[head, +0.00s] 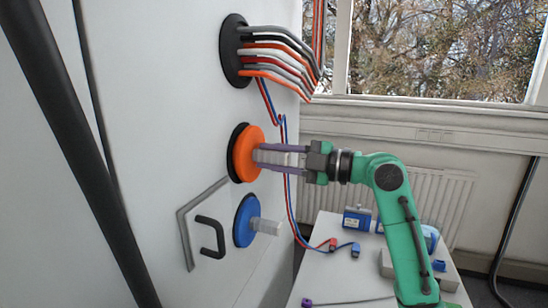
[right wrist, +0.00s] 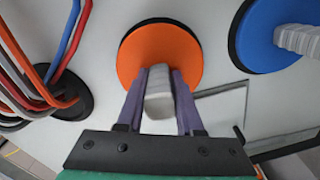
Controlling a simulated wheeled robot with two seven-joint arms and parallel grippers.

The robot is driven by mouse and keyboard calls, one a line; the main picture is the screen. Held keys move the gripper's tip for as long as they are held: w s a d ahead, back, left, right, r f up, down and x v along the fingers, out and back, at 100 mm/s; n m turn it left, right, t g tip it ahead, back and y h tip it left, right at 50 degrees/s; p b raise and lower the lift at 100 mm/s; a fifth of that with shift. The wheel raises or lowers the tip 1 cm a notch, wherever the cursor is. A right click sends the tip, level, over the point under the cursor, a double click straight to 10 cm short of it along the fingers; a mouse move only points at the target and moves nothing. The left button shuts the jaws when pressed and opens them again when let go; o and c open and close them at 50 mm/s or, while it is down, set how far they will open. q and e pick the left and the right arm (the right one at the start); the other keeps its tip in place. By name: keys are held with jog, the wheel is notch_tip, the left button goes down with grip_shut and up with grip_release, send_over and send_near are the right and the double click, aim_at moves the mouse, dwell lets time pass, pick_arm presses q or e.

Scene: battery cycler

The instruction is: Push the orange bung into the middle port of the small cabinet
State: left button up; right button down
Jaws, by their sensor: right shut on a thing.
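The orange bung (head: 246,155) is a round orange disc with a pale grip, at the black-rimmed middle port (head: 232,150) of the white cabinet (head: 180,110). My right gripper (head: 262,156) is shut on the pale grip, with its purple fingers on either side. In the right wrist view the orange disc (right wrist: 158,55) faces me, and the fingers (right wrist: 158,95) hold the grip (right wrist: 158,92). A thin dark rim shows around part of the disc. I cannot tell how deep the bung sits. My left gripper is not in view.
A blue bung (head: 245,220) with a pale grip sits in the port below. Several cables (head: 275,55) leave the top port. A black handle (head: 211,236) is at lower left. Red and blue leads hang beside the cabinet to a table (head: 335,275) with small items.

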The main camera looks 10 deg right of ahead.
aim_at(290, 160)
jog(key=shift+w+a, duration=0.3)
jog(key=shift+a, duration=0.25)
dwell(0.4)
grip_release()
dwell(0.3)
jog(key=shift+b+v, duration=1.9)
jog(key=shift+v, duration=1.7)
jog(key=shift+b+v, duration=0.75)
jog(key=shift+v, duration=0.8)
jog(key=shift+s+d, duration=0.2)
jog(key=shift+d, duration=0.05)
